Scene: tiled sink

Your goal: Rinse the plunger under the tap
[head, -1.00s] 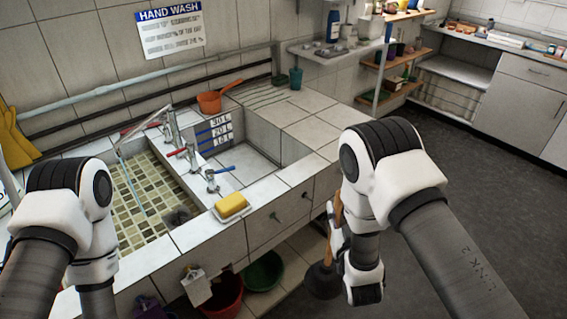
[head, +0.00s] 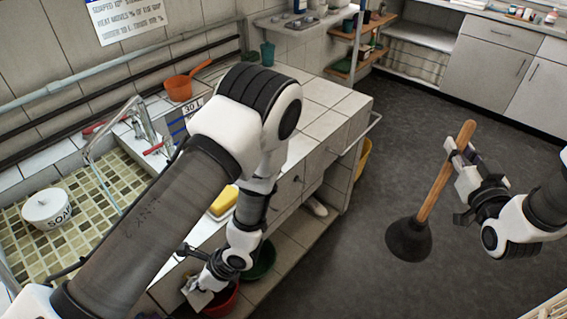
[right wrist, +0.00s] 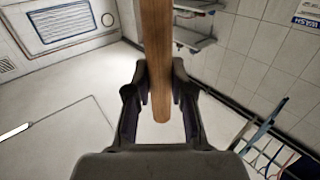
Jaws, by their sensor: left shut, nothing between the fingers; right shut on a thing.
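The plunger (head: 408,240) has a wooden handle and a dark rubber cup. It hangs slightly tilted, cup down, over the open floor at the right of the head view. My right gripper (head: 463,172) is shut on its upper handle; the handle (right wrist: 160,60) also runs between the fingers in the right wrist view. The tap (head: 142,128), with a bent metal spout and red levers, stands over the tiled sink (head: 95,185) at the left, well away from the plunger. My left gripper (head: 192,280) is shut and empty, low before the counter front. My left arm hides part of the sink and counter.
A white soap pot (head: 47,208) is at the left sink basin. A yellow sponge (head: 223,202) is on the counter edge and an orange pan (head: 180,88) behind. A green bowl (head: 262,262) and red bucket (head: 222,298) sit below. The floor at right is clear.

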